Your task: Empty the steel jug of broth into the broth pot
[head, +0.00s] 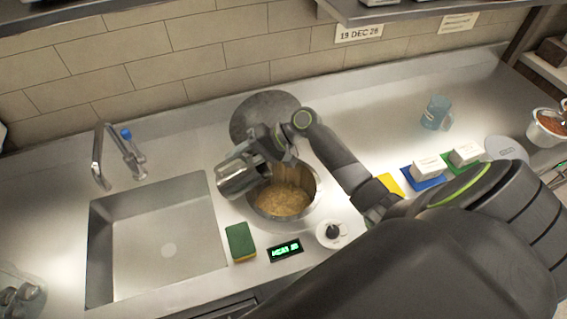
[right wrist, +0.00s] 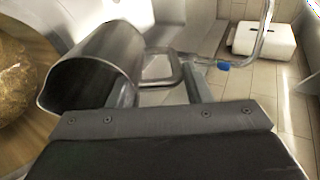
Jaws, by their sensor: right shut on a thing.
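The steel jug (head: 238,178) is tipped on its side at the left rim of the broth pot (head: 317,196). My right gripper (head: 256,150) is shut on the jug's handle, above the pot. In the right wrist view, the jug (right wrist: 98,62) lies tilted with its mouth toward the pot (right wrist: 42,20). The part of its inside that shows is dark, with no broth visible. Golden-brown broth (head: 283,200) lies in the pot; it also shows in the right wrist view (right wrist: 18,80). I cannot make out a stream clearly. My left gripper is out of view.
A sink (head: 150,245) with a tap (head: 100,160) is at the left.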

